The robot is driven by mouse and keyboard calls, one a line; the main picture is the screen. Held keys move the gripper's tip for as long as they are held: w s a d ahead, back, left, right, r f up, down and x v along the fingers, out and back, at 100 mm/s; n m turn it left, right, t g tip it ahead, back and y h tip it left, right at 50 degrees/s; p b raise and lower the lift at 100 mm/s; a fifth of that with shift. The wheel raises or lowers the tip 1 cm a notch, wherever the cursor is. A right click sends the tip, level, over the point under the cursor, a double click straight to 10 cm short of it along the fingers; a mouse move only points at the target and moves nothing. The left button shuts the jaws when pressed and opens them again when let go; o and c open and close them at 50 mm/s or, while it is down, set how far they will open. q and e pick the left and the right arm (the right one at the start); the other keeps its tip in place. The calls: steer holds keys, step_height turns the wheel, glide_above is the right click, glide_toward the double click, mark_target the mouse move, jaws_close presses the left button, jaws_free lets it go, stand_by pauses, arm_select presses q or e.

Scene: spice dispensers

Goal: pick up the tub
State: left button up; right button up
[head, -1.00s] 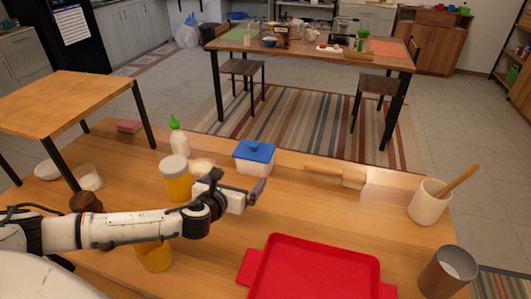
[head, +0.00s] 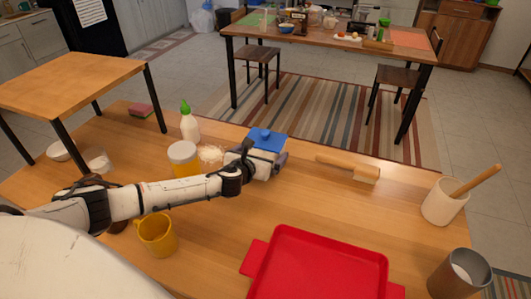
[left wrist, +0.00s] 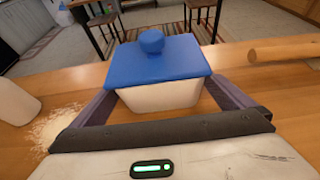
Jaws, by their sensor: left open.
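The tub has a white body and a blue lid with a round knob. In the head view the tub (head: 267,139) stands on the wooden table beyond my left gripper (head: 265,160), which partly hides its body. In the left wrist view the tub (left wrist: 160,72) stands upright between the two fingers of my left gripper (left wrist: 168,100). The fingers are open, one on each side of the white body, below the lid. Whether either finger touches the tub is not clear. My right gripper is not in view.
White grains (left wrist: 52,128) lie left of the tub, near a green-capped bottle (head: 189,122) and a yellow jar with a pale lid (head: 184,157). A wooden tool (head: 350,168) lies to the right. A red tray (head: 318,270) and a yellow mug (head: 157,236) are nearer.

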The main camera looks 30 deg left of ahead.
arm_select(q)
steer(key=shift+w+f, duration=0.1)
steer(key=shift+w, duration=0.1)
steer(key=shift+a, duration=0.1)
steer(key=c, duration=1.6)
